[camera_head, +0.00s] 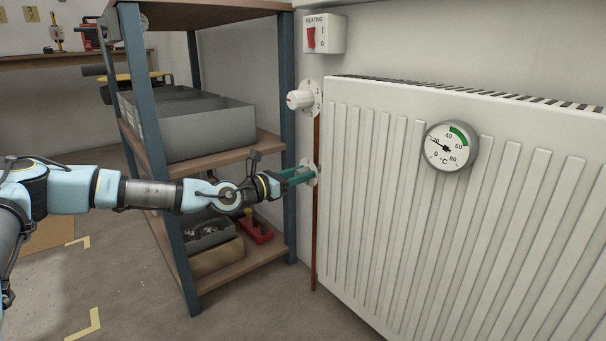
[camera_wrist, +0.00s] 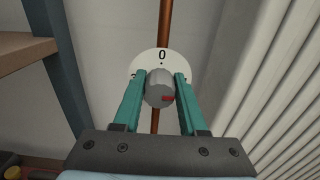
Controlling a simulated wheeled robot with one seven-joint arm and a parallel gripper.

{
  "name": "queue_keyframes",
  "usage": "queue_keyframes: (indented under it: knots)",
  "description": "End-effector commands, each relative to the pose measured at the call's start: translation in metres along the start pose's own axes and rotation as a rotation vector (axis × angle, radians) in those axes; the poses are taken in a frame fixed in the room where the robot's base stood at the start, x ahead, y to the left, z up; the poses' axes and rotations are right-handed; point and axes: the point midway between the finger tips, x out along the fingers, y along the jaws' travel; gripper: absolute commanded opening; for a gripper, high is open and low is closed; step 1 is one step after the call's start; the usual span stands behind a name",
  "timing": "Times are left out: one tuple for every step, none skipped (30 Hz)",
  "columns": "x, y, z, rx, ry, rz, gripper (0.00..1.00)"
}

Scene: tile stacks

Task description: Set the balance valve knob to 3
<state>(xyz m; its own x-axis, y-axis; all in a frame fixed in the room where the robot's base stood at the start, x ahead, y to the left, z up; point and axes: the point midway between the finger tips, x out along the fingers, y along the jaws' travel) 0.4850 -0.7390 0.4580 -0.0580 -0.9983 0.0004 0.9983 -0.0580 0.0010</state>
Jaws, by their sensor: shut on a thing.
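The grey balance valve knob (camera_wrist: 159,88) sits on a round white dial plate (camera_wrist: 162,56) in front of a copper pipe. A "0" shows at the top of the plate; most other marks are hidden by the knob and fingers. A red mark is on the lower right of the knob's face. My gripper (camera_wrist: 160,82) has its two teal fingers on either side of the knob and is shut on it. In the head view my gripper (camera_head: 299,175) reaches the lower plate (camera_head: 313,171) beside the radiator; the knob is hidden there by the fingers.
A white knob (camera_head: 299,100) with a red mark is higher on the pipe (camera_head: 316,232). A heating switch (camera_head: 323,34) is above it. The radiator (camera_head: 400,200) with a temperature gauge (camera_head: 450,146) stands right. A shelf rack (camera_head: 283,90) with grey bins stands close left.

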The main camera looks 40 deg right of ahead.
Motion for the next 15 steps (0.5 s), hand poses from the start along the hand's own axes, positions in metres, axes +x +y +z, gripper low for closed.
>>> queue_keyframes:
  knots:
    - [-0.0002, -0.0003, -0.0002, 0.002, 0.0, -0.001, 0.0]
    - [-0.0002, -0.0003, -0.0002, 0.005, 0.0, -0.001, 0.0]
    - [-0.0002, -0.0003, -0.0001, 0.01, 0.0, -0.001, 0.0]
    - [-0.0002, -0.0003, -0.0001, 0.015, 0.0, 0.0, 0.0]
    - [-0.0002, -0.0003, 0.0, 0.022, 0.0, 0.0, 0.0]
    - [-0.0002, -0.0003, 0.0001, 0.034, 0.0, 0.0, 0.0]
    - [-0.0002, -0.0003, 0.0002, 0.044, 0.0, 0.0, 0.0]
    - [-0.0002, -0.0003, 0.0004, 0.057, 0.0, 0.0, 0.0]
    - [-0.0002, -0.0003, 0.0005, 0.075, 0.0, 0.0, 0.0]
    - [-0.0002, -0.0003, 0.0005, 0.092, 0.0, 0.0, 0.0]
    - [-0.0003, -0.0003, 0.0006, 0.11, -0.001, 0.001, 0.0]
    - [-0.0003, -0.0003, 0.0005, 0.136, -0.001, 0.001, 0.0]
    - [-0.0003, -0.0004, 0.0004, 0.157, 0.0, 0.001, 0.0]
    - [-0.0003, -0.0005, 0.0003, 0.18, 0.0, 0.001, 0.0]
    - [-0.0003, -0.0006, 0.0002, 0.214, 0.0, 0.001, 0.0]
